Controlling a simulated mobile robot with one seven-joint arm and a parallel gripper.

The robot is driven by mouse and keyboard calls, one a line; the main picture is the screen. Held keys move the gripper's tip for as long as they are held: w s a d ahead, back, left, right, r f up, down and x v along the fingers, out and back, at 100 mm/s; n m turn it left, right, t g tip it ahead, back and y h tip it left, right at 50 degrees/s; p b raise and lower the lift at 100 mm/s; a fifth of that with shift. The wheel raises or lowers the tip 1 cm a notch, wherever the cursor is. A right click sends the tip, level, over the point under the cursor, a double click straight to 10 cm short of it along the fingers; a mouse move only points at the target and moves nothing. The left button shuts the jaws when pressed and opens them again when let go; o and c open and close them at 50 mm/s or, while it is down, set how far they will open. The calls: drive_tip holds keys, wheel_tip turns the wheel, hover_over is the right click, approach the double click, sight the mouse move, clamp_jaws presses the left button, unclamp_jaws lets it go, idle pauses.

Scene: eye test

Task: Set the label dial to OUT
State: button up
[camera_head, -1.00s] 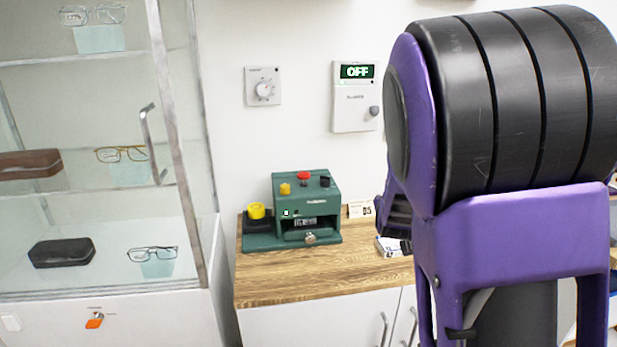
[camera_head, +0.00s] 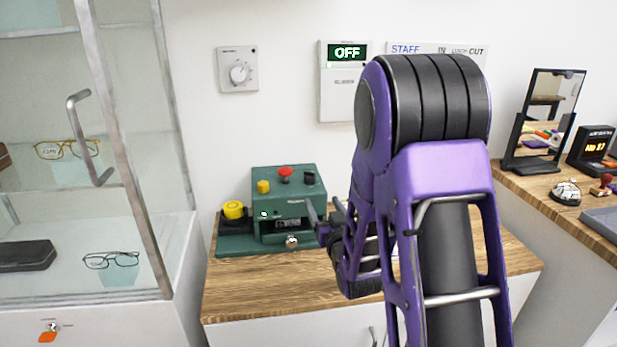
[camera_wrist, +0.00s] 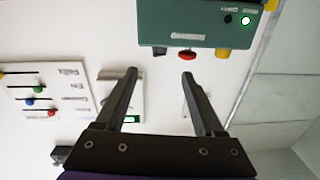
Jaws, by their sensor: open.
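A green machine (camera_head: 270,220) stands on the wooden counter, with yellow, red and black buttons on top and a silver knob (camera_head: 292,242) low on its front. I cannot read any dial marked OUT, so which one is the label dial is unclear. My gripper (camera_head: 317,217) is open and empty, just right of the machine's front. In the wrist view my gripper (camera_wrist: 159,74) has its fingers apart, with the machine (camera_wrist: 195,28) beyond the tips, upside down.
A wall box (camera_head: 345,98) reads OFF. A STAFF board (camera_head: 430,48) with IN, LUNCH and OUT is partly hidden by my arm. A glass display case (camera_head: 150,150) stands at the left. A mirror (camera_head: 542,120) stands on the right counter. Bare wood (camera_head: 260,290) lies before the machine.

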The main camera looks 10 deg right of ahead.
sight(311, 180)
drive_tip(key=w, duration=1)
drive_tip(key=w+a, duration=0.1)
drive_tip(key=w, duration=0.3)
drive_tip(key=shift+w, duration=0.4)
drive_tip(key=shift+c, duration=0.2)
clamp_jaws()
